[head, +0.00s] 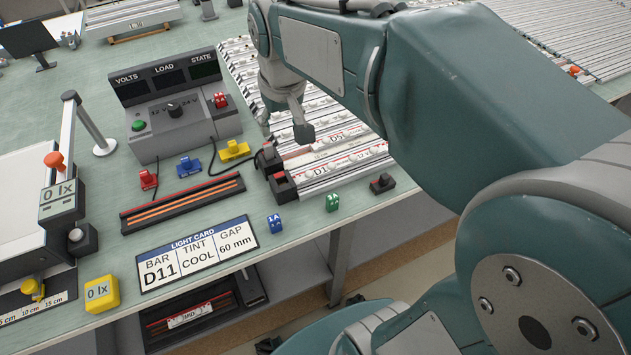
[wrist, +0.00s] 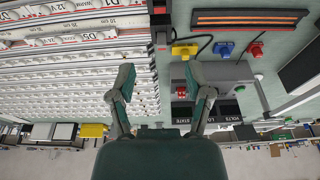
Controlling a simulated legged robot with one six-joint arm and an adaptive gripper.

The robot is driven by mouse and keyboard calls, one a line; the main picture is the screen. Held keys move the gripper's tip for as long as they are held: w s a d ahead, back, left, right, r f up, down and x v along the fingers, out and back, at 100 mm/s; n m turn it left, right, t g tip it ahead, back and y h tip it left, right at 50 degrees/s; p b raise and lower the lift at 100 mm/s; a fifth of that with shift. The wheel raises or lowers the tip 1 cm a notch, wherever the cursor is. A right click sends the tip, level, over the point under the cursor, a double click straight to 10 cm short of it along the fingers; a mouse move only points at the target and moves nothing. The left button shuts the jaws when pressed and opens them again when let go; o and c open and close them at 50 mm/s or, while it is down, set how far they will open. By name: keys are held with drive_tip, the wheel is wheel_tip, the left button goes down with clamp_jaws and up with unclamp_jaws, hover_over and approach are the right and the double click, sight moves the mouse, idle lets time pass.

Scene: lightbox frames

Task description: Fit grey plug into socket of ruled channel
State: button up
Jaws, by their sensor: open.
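In the wrist view the channel's centimetre marks (wrist: 95,20) show at the upper left, and dark end blocks (wrist: 160,18) show at the top. My gripper (head: 285,125) is above the channels behind the plug. In the wrist view its fingers (wrist: 162,85) are apart with nothing between them.
Yellow (head: 234,150), blue (head: 189,166) and red (head: 148,179) plugs stand left of the channels. Behind them is the power supply (head: 180,115). A black loose plug (head: 381,183), green block (head: 332,201) and blue block (head: 275,223) sit by the front edge.

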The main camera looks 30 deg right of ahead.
drive_tip(key=s+f+t, duration=0.2)
drive_tip(key=s+t, duration=0.1)
drive_tip(key=s, duration=1.1)
drive_tip(key=shift+s, duration=0.15)
